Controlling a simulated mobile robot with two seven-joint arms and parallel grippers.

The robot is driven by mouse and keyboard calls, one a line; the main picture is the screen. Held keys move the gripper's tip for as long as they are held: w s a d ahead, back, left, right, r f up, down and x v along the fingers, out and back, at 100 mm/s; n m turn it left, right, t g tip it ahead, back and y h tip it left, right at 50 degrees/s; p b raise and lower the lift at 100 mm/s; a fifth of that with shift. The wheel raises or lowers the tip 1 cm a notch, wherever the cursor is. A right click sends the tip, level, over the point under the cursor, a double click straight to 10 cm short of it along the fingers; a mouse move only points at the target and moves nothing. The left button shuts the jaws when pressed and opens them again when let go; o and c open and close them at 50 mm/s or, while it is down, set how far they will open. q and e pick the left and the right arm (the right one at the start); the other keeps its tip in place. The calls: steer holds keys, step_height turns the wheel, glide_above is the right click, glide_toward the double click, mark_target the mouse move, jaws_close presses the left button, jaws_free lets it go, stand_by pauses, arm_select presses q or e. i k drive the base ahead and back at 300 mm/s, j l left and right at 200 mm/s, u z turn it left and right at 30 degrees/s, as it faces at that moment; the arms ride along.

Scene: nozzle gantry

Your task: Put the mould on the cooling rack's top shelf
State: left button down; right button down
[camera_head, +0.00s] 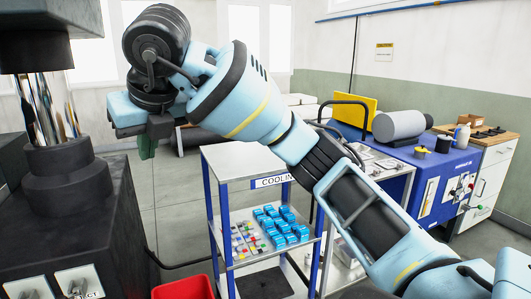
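The cooling rack (216,209) has blue posts and a sign that is partly hidden and reads "COOLIN". Its pale top shelf (236,162) shows no object on the part I can see; my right arm covers its right side. My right arm reaches across from the lower right, and my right gripper (147,143) points down to the left of the rack, apart from the shelf. A small dark green piece shows at the gripper's lower end; I cannot tell whether it is a finger or a held thing. I cannot make out the mould for sure. My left gripper is out of view.
The rack's lower shelf holds several blue boxes (282,226) and small coloured parts. A dark machine (75,215) stands at the left. A red bin (184,289) is on the floor in front. A blue bench (425,170) with a grey cylinder (398,125) is at the right.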

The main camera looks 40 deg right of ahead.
mark_target(263, 154)
steer(key=i+l, duration=0.1)
steer(key=l, duration=3.3)
steer(key=k+z, duration=0.05)
